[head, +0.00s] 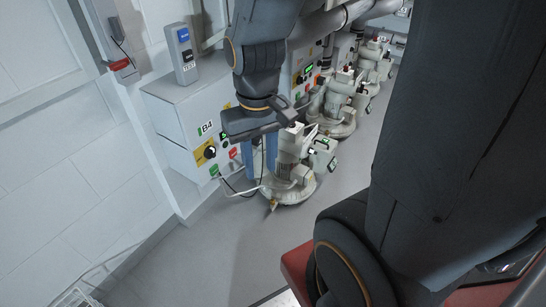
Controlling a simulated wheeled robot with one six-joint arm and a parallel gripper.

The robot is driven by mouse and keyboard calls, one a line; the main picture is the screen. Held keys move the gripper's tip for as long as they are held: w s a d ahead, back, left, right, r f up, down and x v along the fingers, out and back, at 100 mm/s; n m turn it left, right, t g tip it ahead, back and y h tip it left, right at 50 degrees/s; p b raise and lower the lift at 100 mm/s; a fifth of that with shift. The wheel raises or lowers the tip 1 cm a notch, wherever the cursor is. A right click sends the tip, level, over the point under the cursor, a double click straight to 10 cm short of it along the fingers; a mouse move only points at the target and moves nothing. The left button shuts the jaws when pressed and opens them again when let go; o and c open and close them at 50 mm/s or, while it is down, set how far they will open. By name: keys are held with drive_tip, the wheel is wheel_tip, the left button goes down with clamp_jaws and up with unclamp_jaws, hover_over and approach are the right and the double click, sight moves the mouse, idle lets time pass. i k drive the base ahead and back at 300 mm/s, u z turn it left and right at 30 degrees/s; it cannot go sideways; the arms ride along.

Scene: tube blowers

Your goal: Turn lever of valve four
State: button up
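The cabinet labelled B4 (180,124) stands at the left wall, with a black knob on a yellow plate (205,153). The nearest pale valve unit (289,189) stands on the floor just right of it, with small green-marked parts on its right side. No number four is readable on the unit itself, and I cannot make out its lever clearly. My gripper (260,177) points down with two blue fingers spread apart, in front of the cabinet and at the left of the valve unit in the picture. I see nothing held between the fingers. Contact with the unit cannot be told.
More valve units (336,117) stand in a row toward the back right, below large pipes (328,22). A pale hose runs low near the gripper. The grey floor (205,262) in front is clear.

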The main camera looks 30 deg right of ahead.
sight(311, 151)
drive_tip(key=u, duration=1.3)
drive_tip(key=k, duration=1.3)
drive_tip(key=z, duration=2.15)
drive_tip(key=i, duration=0.5)
drive_tip(key=u, duration=0.05)
